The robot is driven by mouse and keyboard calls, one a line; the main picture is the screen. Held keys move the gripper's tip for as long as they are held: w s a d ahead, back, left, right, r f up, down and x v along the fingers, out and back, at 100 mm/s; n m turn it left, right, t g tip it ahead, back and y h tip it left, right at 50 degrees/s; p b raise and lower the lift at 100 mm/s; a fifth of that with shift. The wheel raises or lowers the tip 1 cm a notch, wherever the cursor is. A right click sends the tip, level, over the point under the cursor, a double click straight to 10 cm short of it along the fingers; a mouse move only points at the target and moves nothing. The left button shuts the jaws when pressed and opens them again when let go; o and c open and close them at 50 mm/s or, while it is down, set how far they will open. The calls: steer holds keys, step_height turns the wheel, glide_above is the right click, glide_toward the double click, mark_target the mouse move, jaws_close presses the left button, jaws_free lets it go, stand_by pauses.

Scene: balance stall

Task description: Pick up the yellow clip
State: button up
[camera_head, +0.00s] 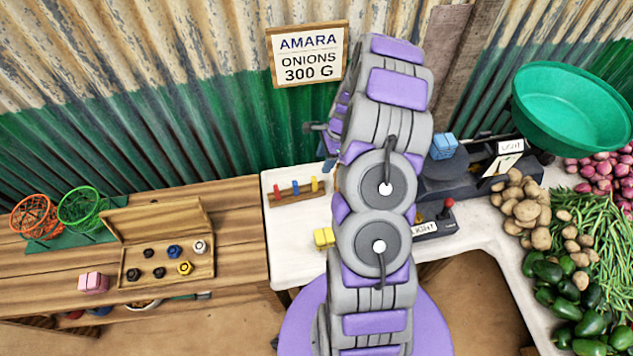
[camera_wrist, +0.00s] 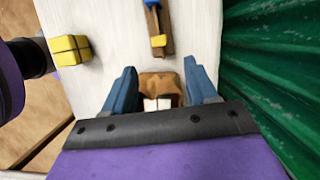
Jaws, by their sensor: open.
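The yellow clip (camera_head: 314,185) stands at the right end of a small wooden rack (camera_head: 297,197), beside a blue clip (camera_head: 295,187) and a red clip (camera_head: 277,191). In the wrist view the rack (camera_wrist: 164,22) lies ahead of the jaws, with a small yellow patch (camera_wrist: 158,41) near its close end, likely the yellow clip, and blue farther up. My gripper (camera_wrist: 160,68) is open, its two blue fingers apart. A brown thing with white patches (camera_wrist: 158,88) shows between the fingers; I cannot tell whether they touch it. In the head view my arm hides most of the gripper.
A yellow block (camera_head: 324,238) sits on the white counter (camera_head: 290,258) near the rack. A balance (camera_head: 465,170) with a blue block (camera_head: 444,146) stands right of my arm. A wooden box (camera_head: 150,250) and baskets (camera_head: 80,207) are left. The corrugated wall (camera_wrist: 275,80) is close by.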

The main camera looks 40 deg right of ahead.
mark_target(312, 179)
steer(key=a+f, duration=0.2)
steer(key=f, duration=0.1)
steer(key=a+f+b, duration=0.1)
steer(key=a, duration=0.1)
steer(key=shift+w+a+f, duration=0.1)
steer(key=shift+w+f, duration=0.15)
steer(key=shift+f, duration=0.15)
steer(key=f, duration=0.1)
steer(key=d+f, duration=0.1)
steer(key=d+f+b, duration=0.1)
steer(key=f, duration=0.1)
steer(key=shift+w+d+f, duration=0.1)
steer(key=shift+w+d, duration=0.1)
steer(key=shift+w, duration=0.05)
steer(key=a+f, duration=0.1)
steer(key=a+f+b, duration=0.1)
steer(key=a, duration=0.1)
steer(key=shift+w+f, duration=0.2)
steer(key=shift+f, duration=0.1)
steer(key=shift+a, duration=0.2)
steer(key=shift+d, duration=0.25)
steer(key=shift+d+f, duration=0.2)
steer(key=shift+d, duration=0.7)
steer(key=c, duration=0.5)
steer(key=shift+a, duration=0.1)
steer(key=shift+c, duration=0.7)
steer(key=shift+a+r, duration=0.2)
steer(key=shift+a, duration=0.6)
steer(key=c, duration=0.4)
